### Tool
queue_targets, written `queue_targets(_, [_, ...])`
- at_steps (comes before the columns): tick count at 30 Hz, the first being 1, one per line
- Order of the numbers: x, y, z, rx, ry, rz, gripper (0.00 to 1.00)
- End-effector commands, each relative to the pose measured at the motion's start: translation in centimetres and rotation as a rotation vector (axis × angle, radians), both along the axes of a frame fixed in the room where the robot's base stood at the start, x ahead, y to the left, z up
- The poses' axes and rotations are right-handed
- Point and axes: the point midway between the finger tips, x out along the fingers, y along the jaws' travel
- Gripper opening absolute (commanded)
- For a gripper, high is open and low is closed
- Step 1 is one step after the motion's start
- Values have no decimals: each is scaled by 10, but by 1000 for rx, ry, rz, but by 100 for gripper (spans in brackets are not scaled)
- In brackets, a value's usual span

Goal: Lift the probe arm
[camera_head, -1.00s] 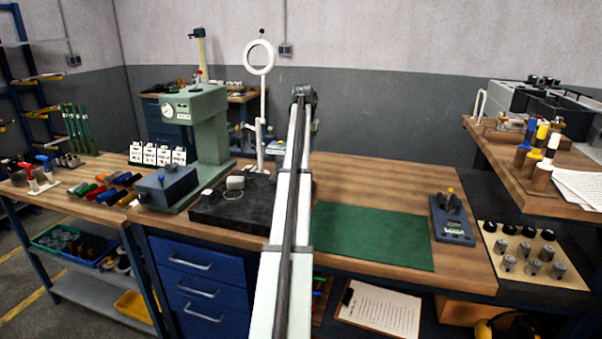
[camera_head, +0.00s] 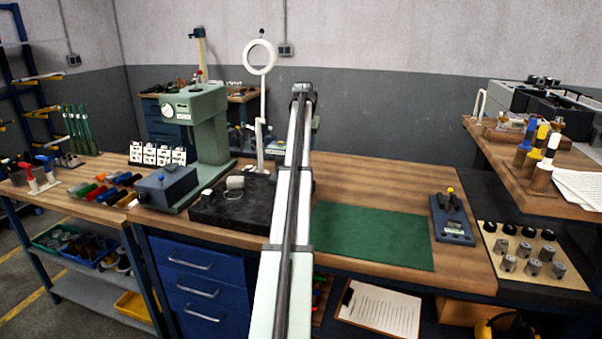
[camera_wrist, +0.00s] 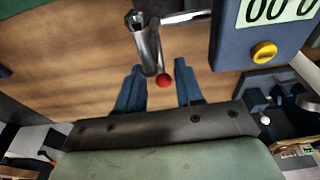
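In the wrist view a probe arm (camera_wrist: 148,48) shows as a metal rod ending in a red ball (camera_wrist: 164,80). It lies beside a blue gauge box (camera_wrist: 228,42) with a digit display and a yellow button. My gripper (camera_wrist: 160,72) is open, with one blue finger to the left of the red ball and one to the right. A gap shows between the ball and each finger; I cannot tell the height difference. In the head view my arm hides the gripper and the probe arm.
A blue fixture (camera_wrist: 268,92) stands right of the fingers in the wrist view. In the head view a green mat (camera_head: 370,236), a blue stand (camera_head: 452,220) and a black slab (camera_head: 215,214) are on the bench. Bare wood (camera_head: 375,185) lies behind the mat.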

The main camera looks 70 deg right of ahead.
Motion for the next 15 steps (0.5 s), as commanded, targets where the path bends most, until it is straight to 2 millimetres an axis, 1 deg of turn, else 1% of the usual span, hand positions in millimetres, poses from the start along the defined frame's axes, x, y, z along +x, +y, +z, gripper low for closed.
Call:
queue_targets(3, [0, -1, 9, -1, 0, 0, 36])
queue_targets(15, [0, 0, 34, 0, 0, 0, 36])
